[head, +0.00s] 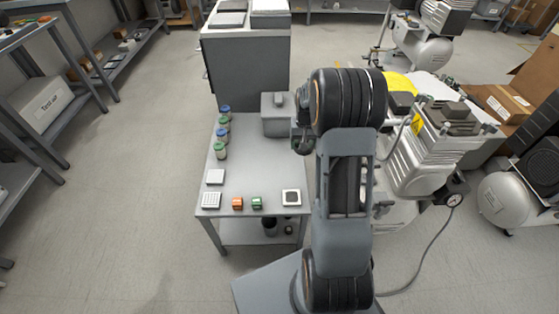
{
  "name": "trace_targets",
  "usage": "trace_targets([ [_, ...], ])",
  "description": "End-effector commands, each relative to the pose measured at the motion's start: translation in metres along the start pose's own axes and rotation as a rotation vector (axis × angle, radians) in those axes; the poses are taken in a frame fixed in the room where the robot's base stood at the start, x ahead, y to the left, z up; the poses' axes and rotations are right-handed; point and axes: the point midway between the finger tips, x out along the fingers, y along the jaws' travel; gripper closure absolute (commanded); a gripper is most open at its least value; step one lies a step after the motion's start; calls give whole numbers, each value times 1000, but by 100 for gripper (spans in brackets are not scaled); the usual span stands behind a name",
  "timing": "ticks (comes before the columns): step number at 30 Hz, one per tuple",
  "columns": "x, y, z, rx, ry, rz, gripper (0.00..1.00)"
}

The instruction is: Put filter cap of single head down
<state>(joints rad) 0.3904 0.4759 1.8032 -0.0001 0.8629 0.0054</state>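A grey worktable (262,160) stands left of my arm. A compressor (415,165) with pale ribbed housings stands just right of my arm, partly hidden by it. I cannot tell whether it is the single head one. I cannot make out a filter cap. My arm rises from the lower middle and bends over at a black ribbed joint. My gripper is hidden behind the arm, so its fingers and anything in them do not show.
The worktable holds jars (223,133), a grey box (277,115), a plain white square (215,177), a gridded white block (211,200), an orange block (237,203), a green block (257,203) and a dark-centred white square (291,198). A cabinet (248,70) stands behind. Left floor is clear.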

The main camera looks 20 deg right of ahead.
Motion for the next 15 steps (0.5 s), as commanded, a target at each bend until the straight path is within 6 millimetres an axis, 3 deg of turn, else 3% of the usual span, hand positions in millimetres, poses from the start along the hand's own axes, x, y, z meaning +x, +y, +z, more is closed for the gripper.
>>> trace_targets([
  [1,11,-13,-6,-6,0,0,51],
  [5,25,-42,-20,-5,-1,0,51],
  [9,50,-57,-28,-2,-1,0,51],
  [15,66,-71,-35,0,0,0,51],
])
